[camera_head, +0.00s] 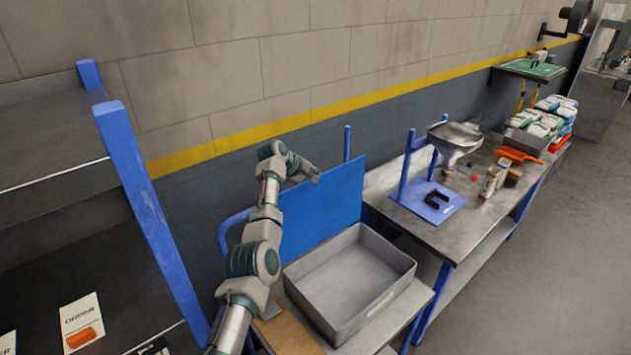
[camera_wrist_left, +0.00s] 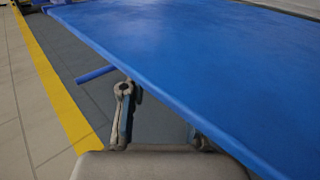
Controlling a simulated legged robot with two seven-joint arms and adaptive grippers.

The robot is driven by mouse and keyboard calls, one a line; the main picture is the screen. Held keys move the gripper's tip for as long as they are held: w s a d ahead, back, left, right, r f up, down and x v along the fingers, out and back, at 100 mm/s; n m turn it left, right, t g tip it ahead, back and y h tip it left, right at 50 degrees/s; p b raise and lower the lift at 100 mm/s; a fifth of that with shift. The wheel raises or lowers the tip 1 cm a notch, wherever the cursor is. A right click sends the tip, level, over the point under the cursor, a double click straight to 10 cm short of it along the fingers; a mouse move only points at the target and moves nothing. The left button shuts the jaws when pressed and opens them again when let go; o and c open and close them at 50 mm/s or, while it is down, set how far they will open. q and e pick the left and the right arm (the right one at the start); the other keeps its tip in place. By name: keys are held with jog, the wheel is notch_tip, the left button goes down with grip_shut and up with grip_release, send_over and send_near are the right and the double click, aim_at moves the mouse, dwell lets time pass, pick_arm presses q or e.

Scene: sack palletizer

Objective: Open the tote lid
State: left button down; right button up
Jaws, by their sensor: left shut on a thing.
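The grey tote (camera_head: 392,254) stands on a metal bench in the head view, its inside open to view and empty. Its blue lid (camera_head: 325,212) stands raised, nearly upright, along the tote's back side. My left gripper (camera_head: 314,172) is at the lid's upper edge. In the left wrist view the lid (camera_wrist_left: 210,70) fills much of the picture, and my left gripper (camera_wrist_left: 158,118) is shut on its edge. One finger shows beside the edge; the other is mostly hidden by the lid. My right gripper is not in view.
A blue-posted shelf (camera_head: 140,190) stands close on the left of my arm. A bench at the right holds a blue stand with a metal funnel (camera_head: 455,137), an orange scoop (camera_head: 518,155) and stacked sacks (camera_head: 545,118). The wall is close behind the lid. Floor at right is clear.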

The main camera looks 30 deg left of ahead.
pick_arm(q)
jog(key=c, duration=1)
grip_release()
jog(key=shift+f, duration=0.2)
jog(key=shift+o, duration=0.9)
jog(key=shift+w, duration=0.1)
jog(key=v, duration=1.1)
jog(key=shift+s+a+r, duration=0.2)
jog(key=shift+r, duration=0.05)
